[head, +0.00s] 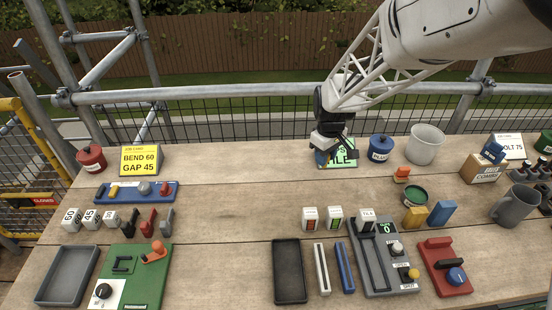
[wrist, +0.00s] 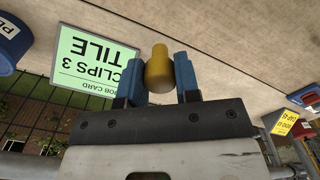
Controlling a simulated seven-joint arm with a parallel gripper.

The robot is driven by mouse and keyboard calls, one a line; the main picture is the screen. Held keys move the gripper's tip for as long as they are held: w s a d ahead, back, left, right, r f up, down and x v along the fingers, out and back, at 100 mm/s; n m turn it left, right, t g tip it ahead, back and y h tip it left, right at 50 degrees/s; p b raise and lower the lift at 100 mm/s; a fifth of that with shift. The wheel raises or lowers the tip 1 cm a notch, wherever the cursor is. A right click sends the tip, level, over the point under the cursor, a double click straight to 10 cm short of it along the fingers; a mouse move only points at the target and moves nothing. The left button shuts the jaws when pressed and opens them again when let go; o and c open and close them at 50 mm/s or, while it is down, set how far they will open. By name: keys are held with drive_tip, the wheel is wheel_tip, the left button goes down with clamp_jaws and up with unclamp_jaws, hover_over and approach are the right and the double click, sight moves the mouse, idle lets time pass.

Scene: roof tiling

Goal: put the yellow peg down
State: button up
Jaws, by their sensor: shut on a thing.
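The yellow peg (wrist: 159,72) is a short round cylinder held between the two blue fingers of my gripper (wrist: 160,80) in the wrist view. In the head view my gripper (head: 322,158) is low over the back of the table, in front of the green job card (head: 348,155). The peg is hidden there behind the gripper. I cannot tell whether the peg touches the table. A blue rack (head: 165,197) at the left holds a small yellow piece, a grey piece and a red piece.
A green tin (head: 414,195) and yellow block (head: 415,217) are nearer. A dark tray (head: 289,272) lies at the front. The table left of my gripper is clear up to the blue rack.

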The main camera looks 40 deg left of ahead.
drive_tip(key=s+a+f+n, duration=0.1)
drive_tip(key=s+a+f, duration=0.2)
drive_tip(key=s+a, duration=0.5)
drive_tip(key=s, duration=0.3)
drive_tip(key=shift+a+f+n, duration=0.2)
drive_tip(key=shift+f+n, duration=0.1)
drive_tip(key=shift+n, duration=0.1)
drive_tip(key=shift+w+a, duration=0.1)
drive_tip(key=shift+w, duration=0.05)
drive_tip(key=w+a, duration=0.3)
drive_tip(key=a, duration=0.1)
drive_tip(key=w+a+f, duration=0.1)
drive_tip(key=w+a, duration=0.2)
drive_tip(key=a, duration=0.1)
drive_tip(key=w+a, duration=0.3)
drive_tip(key=a, duration=0.2)
drive_tip(key=shift+w+f, duration=0.1)
drive_tip(key=shift+f, duration=0.15)
drive_tip(key=shift+d+f, duration=0.1)
drive_tip(key=shift+f, duration=1.7)
drive_tip(key=shift+f, duration=0.1)
drive_tip(key=o, duration=0.9)
